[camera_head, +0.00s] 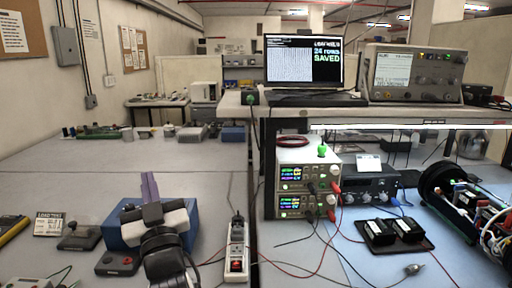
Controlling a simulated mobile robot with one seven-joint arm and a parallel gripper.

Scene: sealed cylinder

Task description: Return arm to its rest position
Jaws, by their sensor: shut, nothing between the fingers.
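My arm reaches up from the bottom edge, left of centre, in the head view. My gripper (149,180) points away from me over the left table, with its slim purple-grey fingers together and nothing between them. A blue box (122,232) lies beneath and around the gripper's body, partly hidden by it. I cannot tell whether the gripper touches the box. A black-ended cylinder (436,190) with wiring showing inside lies at the far right, well apart from the gripper and cut off by the picture edge.
A power strip (237,250) stands right of my arm. Stacked power supplies (308,180) and a black tray (394,236) occupy the right bench. The left table's middle (90,170) is clear.

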